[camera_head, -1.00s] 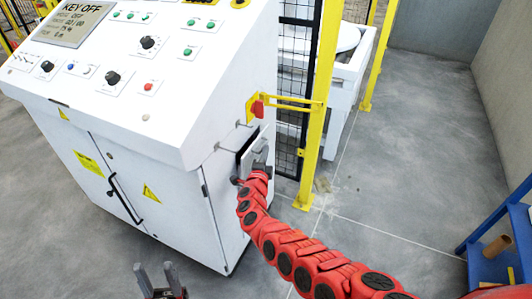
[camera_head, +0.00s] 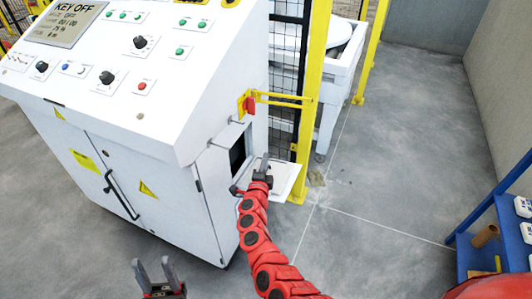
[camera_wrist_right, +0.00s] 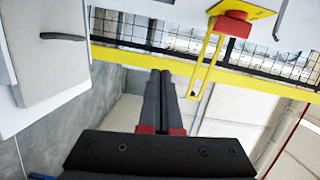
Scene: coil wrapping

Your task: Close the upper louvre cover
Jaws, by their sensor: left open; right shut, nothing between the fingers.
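The louvre cover (camera_head: 287,178) is a white panel standing wide open on the side of the white control cabinet (camera_head: 205,205). The dark opening (camera_head: 238,153) shows beside it. My right gripper (camera_head: 264,160) is shut and empty, between the opening and the cover; whether it touches the cover cannot be told. In the right wrist view the right gripper (camera_wrist_right: 161,75) has its fingers together. A pale panel (camera_wrist_right: 55,80) with a dark handle (camera_wrist_right: 62,36) shows at the left, apart from the fingertips. My left gripper (camera_head: 153,270) is open and empty, low in front of the cabinet.
A yellow bracket with a red block (camera_head: 249,104) juts from the cabinet above the opening. A yellow post (camera_head: 310,100) and black mesh fence stand behind the cover. A blue shelf (camera_head: 490,240) is at the right. The grey floor between is clear.

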